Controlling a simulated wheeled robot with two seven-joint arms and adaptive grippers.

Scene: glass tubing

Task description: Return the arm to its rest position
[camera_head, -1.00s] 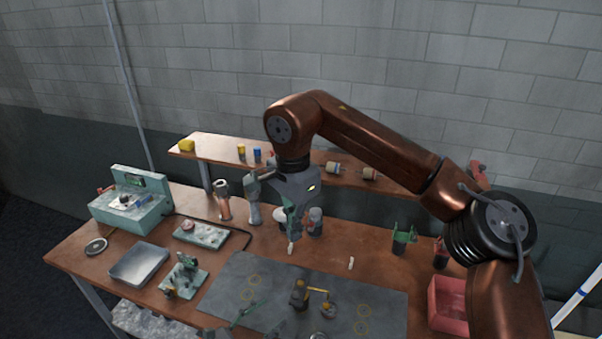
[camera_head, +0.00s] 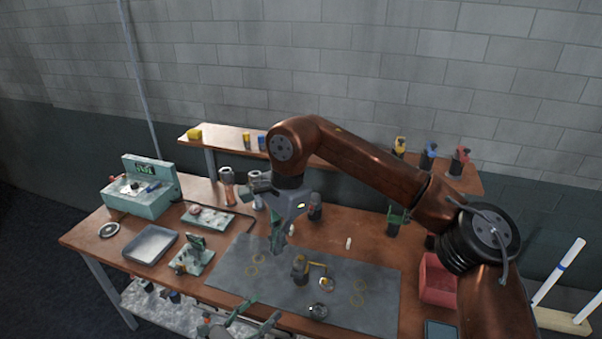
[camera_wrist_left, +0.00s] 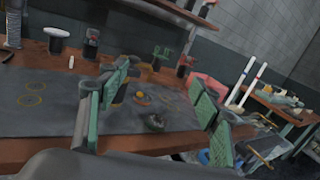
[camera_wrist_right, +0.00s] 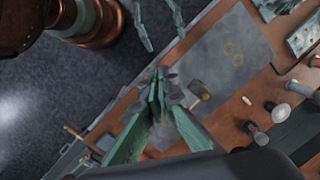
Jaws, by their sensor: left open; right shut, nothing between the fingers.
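My right arm, copper-brown, reaches in from the right in the head view. Its gripper (camera_head: 277,236) points down, shut and empty, over the back part of the grey mat (camera_head: 225,284). In the right wrist view the fingertips of this gripper (camera_wrist_right: 160,78) are together, with the mat behind them. My left gripper (camera_head: 250,314) is at the front edge of the bench, low in the head view, open and empty. In the left wrist view the fingers of this gripper (camera_wrist_left: 160,92) are wide apart, with the mat beyond. No rest position is marked in view.
A small brass-coloured fixture (camera_head: 300,268) stands on the mat. A metal tray (camera_head: 150,244), a green box (camera_head: 140,198) and a small stand (camera_head: 193,257) are at left. A red bin (camera_head: 437,281) is at right. A raised shelf (camera_head: 222,137) runs along the back.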

